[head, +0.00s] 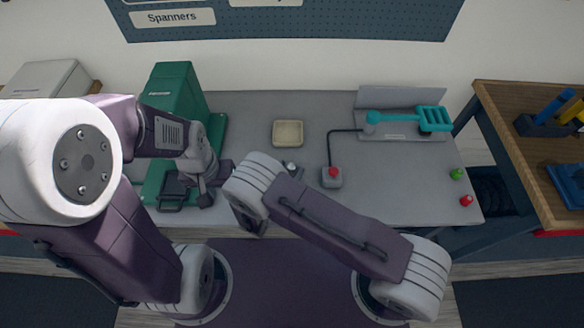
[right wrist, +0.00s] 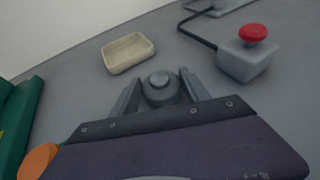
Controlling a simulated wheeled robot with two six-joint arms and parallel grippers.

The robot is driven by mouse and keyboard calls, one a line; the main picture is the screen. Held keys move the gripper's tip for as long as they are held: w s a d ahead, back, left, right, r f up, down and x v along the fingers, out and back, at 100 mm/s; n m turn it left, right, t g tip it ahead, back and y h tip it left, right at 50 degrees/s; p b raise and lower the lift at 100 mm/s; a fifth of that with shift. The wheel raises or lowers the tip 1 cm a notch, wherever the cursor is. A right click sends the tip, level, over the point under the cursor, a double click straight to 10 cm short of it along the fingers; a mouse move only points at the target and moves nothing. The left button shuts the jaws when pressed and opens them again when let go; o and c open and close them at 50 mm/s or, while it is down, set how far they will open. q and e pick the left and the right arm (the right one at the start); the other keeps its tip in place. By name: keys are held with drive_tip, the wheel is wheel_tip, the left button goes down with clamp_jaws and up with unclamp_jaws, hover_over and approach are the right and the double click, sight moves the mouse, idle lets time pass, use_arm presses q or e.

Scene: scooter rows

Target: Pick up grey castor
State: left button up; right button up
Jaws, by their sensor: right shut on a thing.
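The grey castor (right wrist: 160,86) sits between the two fingers of my right gripper (right wrist: 160,92) in the right wrist view. The fingers are shut on it, and its round top with a small raised knob shows between them. In the head view the castor (head: 291,167) shows as a small grey piece above the grey worktop, partly hidden by my right wrist. My left gripper (head: 208,187) is by the front of the green machine, and its fingers are too small and dark to read.
A beige tray (head: 288,133) lies behind the castor. A box with a red button (head: 332,176) stands to the right, cabled to a grey stand with a teal tool (head: 408,119). The green machine (head: 177,92) stands at left. Green and red knobs (head: 456,174) are at the right edge.

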sight(290, 169)
drive_tip(key=shift+s+a, duration=0.1)
drive_tip(key=c, duration=0.5)
drive_tip(key=shift+w+f, duration=0.15)
drive_tip(key=shift+w, duration=0.25)
wheel_tip(290, 169, up, 10)
drive_tip(key=shift+r, duration=0.1)
